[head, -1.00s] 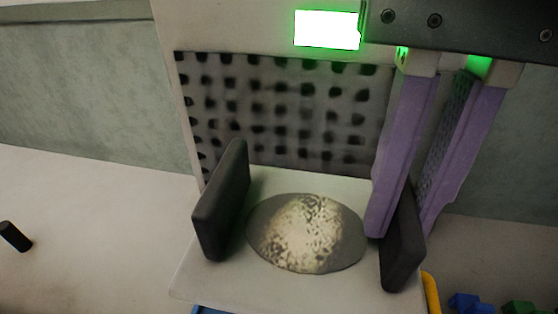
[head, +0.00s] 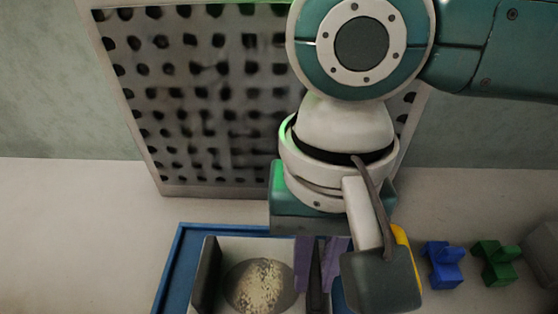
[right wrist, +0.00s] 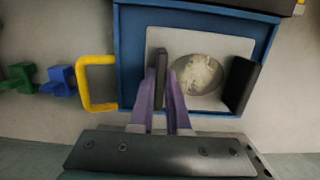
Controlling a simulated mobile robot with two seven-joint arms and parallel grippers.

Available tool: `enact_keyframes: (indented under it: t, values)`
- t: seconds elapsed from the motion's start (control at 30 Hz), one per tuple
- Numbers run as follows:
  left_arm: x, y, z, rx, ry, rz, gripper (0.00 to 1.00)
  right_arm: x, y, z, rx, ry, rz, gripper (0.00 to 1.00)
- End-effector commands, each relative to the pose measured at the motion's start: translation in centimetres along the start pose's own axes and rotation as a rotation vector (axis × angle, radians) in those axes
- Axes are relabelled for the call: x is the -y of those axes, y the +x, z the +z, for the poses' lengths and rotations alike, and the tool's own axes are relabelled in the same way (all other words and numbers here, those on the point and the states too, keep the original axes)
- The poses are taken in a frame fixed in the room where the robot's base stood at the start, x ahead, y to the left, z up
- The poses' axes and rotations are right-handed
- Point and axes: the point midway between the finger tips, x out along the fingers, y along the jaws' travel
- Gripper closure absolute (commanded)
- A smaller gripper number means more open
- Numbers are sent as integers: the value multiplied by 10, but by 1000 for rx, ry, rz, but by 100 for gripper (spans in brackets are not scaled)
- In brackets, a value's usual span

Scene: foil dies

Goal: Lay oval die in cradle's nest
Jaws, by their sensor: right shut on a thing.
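The oval die is a pale plate (head: 235,246) with a grey, speckled oval in its middle and two upright black grips. My right gripper (head: 318,270) points down, its purple fingers shut on the right-hand black grip. In the right wrist view the fingers (right wrist: 163,85) straddle that grip, and the die (right wrist: 215,40) lies inside the blue border of the cradle (right wrist: 127,60). The cradle (head: 180,262) is a blue frame in the head view, its near part cut off. I cannot tell whether the die rests on the cradle's floor. My left gripper is out of view.
A yellow handle (right wrist: 82,82) sticks out from the cradle's side. A blue block (head: 443,265) and a green block (head: 495,262) lie right of it. A perforated panel (head: 215,90) stands behind the cradle. The pale table left of the cradle is clear.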

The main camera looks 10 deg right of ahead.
Motion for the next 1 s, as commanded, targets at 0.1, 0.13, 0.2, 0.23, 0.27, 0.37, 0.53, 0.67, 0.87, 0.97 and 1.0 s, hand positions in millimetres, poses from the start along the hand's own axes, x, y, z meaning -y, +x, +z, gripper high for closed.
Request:
enact_keyframes:
  t: [0.1, 0.13, 0.2, 0.23, 0.27, 0.37, 0.53, 0.67, 0.87, 0.97, 1.0]
  values:
    - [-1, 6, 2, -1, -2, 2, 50, 0, 20, -2, 2, 0, 0, 100]
    - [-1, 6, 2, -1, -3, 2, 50, 0, 22, -3, 1, 0, 0, 100]
    - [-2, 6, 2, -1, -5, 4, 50, 0, 25, -3, 0, 0, -1, 100]
    - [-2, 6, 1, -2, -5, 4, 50, 0, 25, -3, -1, -1, -1, 100]
    - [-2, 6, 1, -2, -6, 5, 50, 0, 25, -3, -1, -1, -1, 100]
    - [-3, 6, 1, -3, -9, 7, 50, 0, 25, -3, -1, -1, -1, 100]
    - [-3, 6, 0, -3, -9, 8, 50, 0, 27, -3, 0, 0, -1, 100]
    - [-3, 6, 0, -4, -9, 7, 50, 0, 27, -3, 0, 0, 0, 73]
    - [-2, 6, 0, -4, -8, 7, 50, 0, 27, -3, 0, 0, 0, 55]
    - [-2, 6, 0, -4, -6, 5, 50, 0, 27, -3, 0, 0, 0, 55]
    - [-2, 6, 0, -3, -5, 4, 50, 0, 27, -3, 0, 0, 0, 55]
